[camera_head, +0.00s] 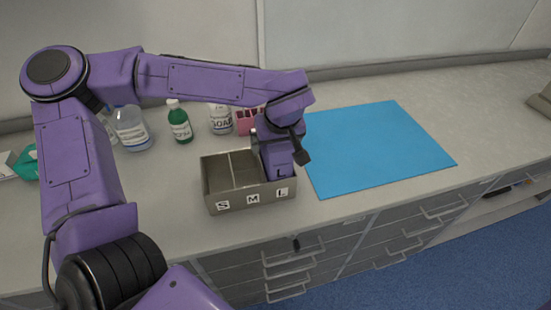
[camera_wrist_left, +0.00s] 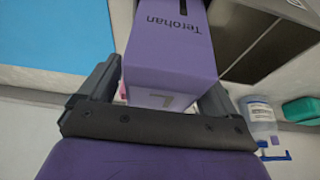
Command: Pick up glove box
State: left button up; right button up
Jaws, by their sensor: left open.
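The purple glove box (camera_head: 278,163), marked L, stands in the right compartment, labelled L, of a grey divided holder (camera_head: 232,203). The holder's front wall hides the box's lower part. The other two compartments, S and M, look empty. My left gripper (camera_head: 283,140) is over the box. In the left wrist view the glove box (camera_wrist_left: 168,55), with "Terohan" on its side, sits between the two spread fingers of the left gripper (camera_wrist_left: 155,98). Whether the fingers touch the box I cannot tell. My right gripper is not in view.
A blue mat (camera_head: 375,145) lies flat right of the holder. Behind the holder stand a green bottle (camera_head: 179,122), a white soap bottle (camera_head: 220,120) and a pink rack (camera_head: 244,122). A clear bottle (camera_head: 131,130) is further left. The counter right of the mat is mostly clear.

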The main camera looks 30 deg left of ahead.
pick_arm(q)
jog(key=shift+f, duration=0.15)
dwell(0.3)
jog(key=c, duration=1.7)
